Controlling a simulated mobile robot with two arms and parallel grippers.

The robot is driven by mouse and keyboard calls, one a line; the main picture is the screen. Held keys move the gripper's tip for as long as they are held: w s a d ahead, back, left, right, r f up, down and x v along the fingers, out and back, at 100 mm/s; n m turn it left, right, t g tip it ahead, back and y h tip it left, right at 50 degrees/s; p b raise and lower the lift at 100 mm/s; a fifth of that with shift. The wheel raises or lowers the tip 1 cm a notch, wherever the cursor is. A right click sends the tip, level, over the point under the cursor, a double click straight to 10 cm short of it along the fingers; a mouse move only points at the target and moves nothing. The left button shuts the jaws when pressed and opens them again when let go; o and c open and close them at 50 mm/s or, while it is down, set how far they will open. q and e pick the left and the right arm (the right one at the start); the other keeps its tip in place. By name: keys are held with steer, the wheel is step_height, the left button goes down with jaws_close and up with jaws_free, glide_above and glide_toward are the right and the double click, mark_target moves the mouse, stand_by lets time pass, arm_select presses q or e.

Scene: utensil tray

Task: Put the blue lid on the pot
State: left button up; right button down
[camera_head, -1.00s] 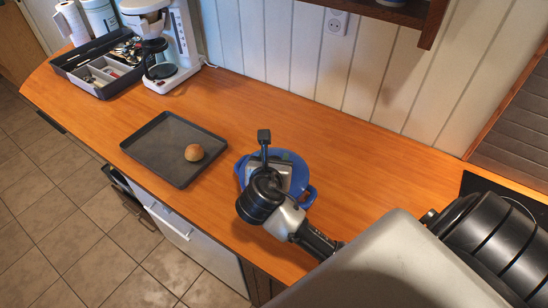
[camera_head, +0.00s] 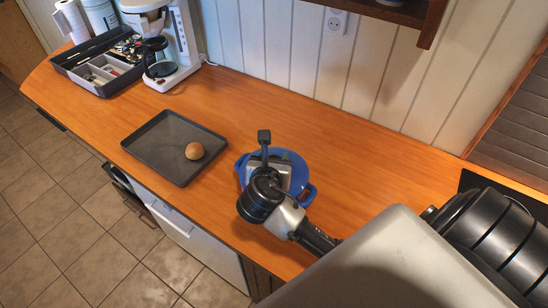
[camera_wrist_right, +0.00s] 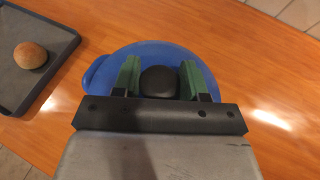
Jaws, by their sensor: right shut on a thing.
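The blue pot (camera_head: 309,196) stands on the wooden counter, with side handles showing to the left and lower right. The blue lid (camera_head: 297,165) covers its top, partly hidden by my right arm. The lid also shows in the right wrist view (camera_wrist_right: 155,53), where its dark round knob (camera_wrist_right: 158,81) sits between the green fingers of my right gripper (camera_wrist_right: 160,84). My right gripper is over the pot in the head view (camera_head: 274,178), shut on the knob. I cannot tell whether the lid is fully seated. My left gripper is not in view.
A dark tray (camera_head: 150,150) with a bread roll (camera_head: 194,151) lies left of the pot. A coffee maker (camera_head: 175,45) and a grey utensil tray (camera_head: 68,68) stand at the far left. The counter behind and right of the pot is clear.

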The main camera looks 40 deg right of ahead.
steer(key=shift+f, duration=0.2)
stand_by(0.6)
steer(key=c, duration=0.5)
jaws_free()
steer(key=shift+s, duration=0.1)
steer(key=v, duration=1)
steer(key=shift+s+a+r+b, duration=0.1)
steer(key=shift+s+a+b, duration=0.15)
steer(key=shift+b, duration=0.1)
